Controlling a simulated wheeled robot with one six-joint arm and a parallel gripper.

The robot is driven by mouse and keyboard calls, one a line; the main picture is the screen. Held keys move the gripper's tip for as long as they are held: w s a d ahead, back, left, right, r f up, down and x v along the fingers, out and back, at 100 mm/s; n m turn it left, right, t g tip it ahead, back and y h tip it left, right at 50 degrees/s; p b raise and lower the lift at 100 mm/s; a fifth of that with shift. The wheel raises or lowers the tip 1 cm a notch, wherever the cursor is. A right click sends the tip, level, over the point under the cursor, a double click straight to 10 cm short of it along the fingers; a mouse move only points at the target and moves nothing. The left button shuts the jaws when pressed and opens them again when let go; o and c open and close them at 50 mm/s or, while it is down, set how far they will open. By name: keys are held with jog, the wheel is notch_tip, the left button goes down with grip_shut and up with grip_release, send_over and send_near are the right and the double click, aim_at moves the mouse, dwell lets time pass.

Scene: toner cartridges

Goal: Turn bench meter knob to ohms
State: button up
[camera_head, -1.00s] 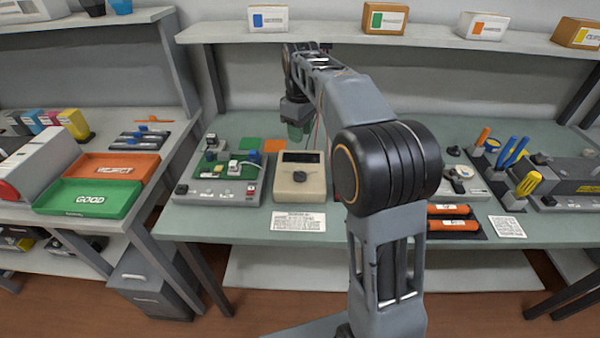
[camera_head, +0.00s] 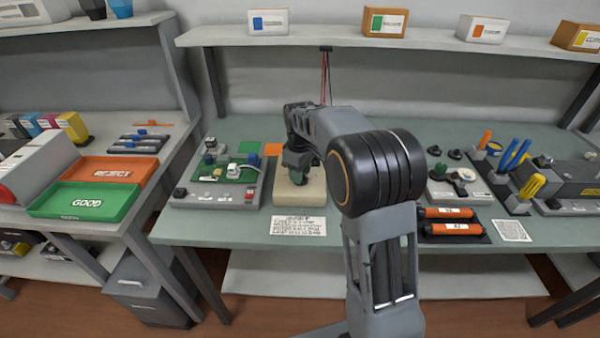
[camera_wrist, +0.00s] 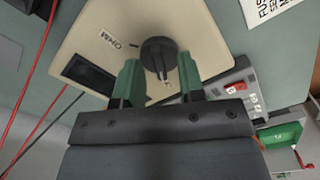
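The bench meter (camera_head: 312,192) is a beige box on the green-grey bench, mostly covered by my arm in the head view. In the wrist view the meter's face (camera_wrist: 205,40) shows a round dark knob (camera_wrist: 158,57), a dark display window (camera_wrist: 88,72) and an "OHM" label (camera_wrist: 117,39) with a tick. The knob's ridge runs roughly up and down the picture, not toward the OHM tick. My gripper (camera_wrist: 160,68) is open, with its green fingers on either side of the knob's lower part. Gaps show between fingers and knob; contact is not visible.
A board fixture (camera_head: 218,188) stands close left of the meter. Red and black leads (camera_wrist: 28,75) run beside it in the wrist view. A printed card (camera_head: 298,226) lies in front. Orange cartridges (camera_head: 455,228) and a tool holder (camera_head: 510,190) are to the right.

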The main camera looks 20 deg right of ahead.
jog(key=shift+f, duration=0.1)
jog(key=shift+c, duration=0.2)
grip_shut()
jog(key=shift+m, duration=0.4)
jog(key=m+p, duration=0.2)
jog(key=m, duration=0.2)
jog(key=shift+m, duration=0.4)
jog(key=m+p, duration=0.1)
jog(key=m, duration=0.4)
jog(key=shift+p, duration=0.4)
jog(key=m+p, duration=0.1)
jog(key=m, duration=0.6)
jog(key=m+p, duration=0.1)
jog(key=m, duration=0.5)
jog(key=shift+m, duration=0.3)
